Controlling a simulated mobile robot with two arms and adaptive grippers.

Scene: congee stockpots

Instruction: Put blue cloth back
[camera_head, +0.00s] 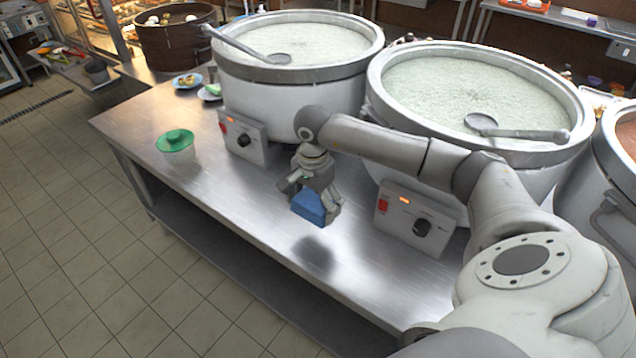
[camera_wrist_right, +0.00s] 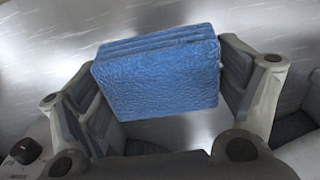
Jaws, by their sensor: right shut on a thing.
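The blue cloth (camera_head: 308,207) is a folded, layered block. My right gripper (camera_head: 311,200) is shut on it, with one finger on each side, and holds it above the steel counter (camera_head: 215,199). A dark shadow lies on the counter below and in front of the cloth. In the right wrist view the cloth (camera_wrist_right: 157,75) fills the space between the fingers of the right gripper (camera_wrist_right: 160,85), with steel behind it. My left gripper is not in view.
Two large congee pots (camera_head: 290,98) (camera_head: 465,165) with ladles stand along the back of the counter, with control boxes (camera_head: 243,137) (camera_head: 416,217) in front. The counter's front strip is clear.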

